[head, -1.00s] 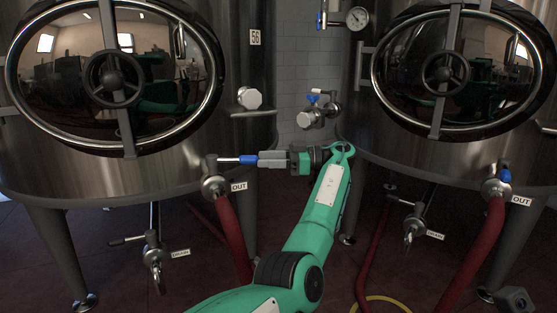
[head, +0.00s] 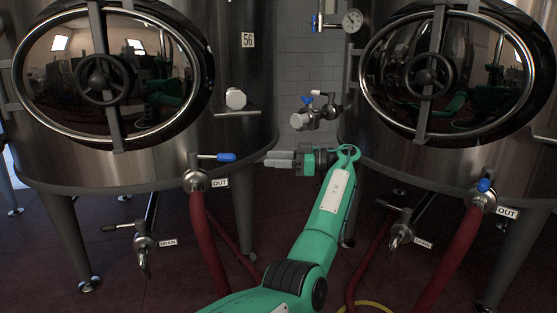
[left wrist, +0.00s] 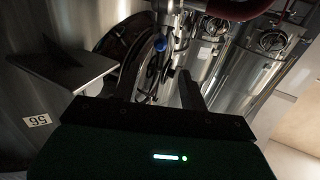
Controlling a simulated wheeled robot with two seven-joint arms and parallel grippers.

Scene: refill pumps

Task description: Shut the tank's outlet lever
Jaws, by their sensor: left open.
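The left tank (head: 150,172), marked 56, has an outlet valve (head: 196,181) with an OUT tag (head: 220,182) beside it. Its outlet lever (head: 228,157) has a blue grip and points level to the right, crosswise to the red hose below. My left gripper (head: 266,158) is open and empty, just right of the grip with a visible gap. In the left wrist view, the blue grip (left wrist: 159,44) shows beyond and between the open fingers (left wrist: 160,80). My right gripper is not in view.
A drain valve (head: 143,243) hangs lower left, and a sample valve (head: 236,98) juts from the tank above. The right tank (head: 400,165) has its own blue outlet lever (head: 484,186). Red hoses (head: 208,240) run down to the floor.

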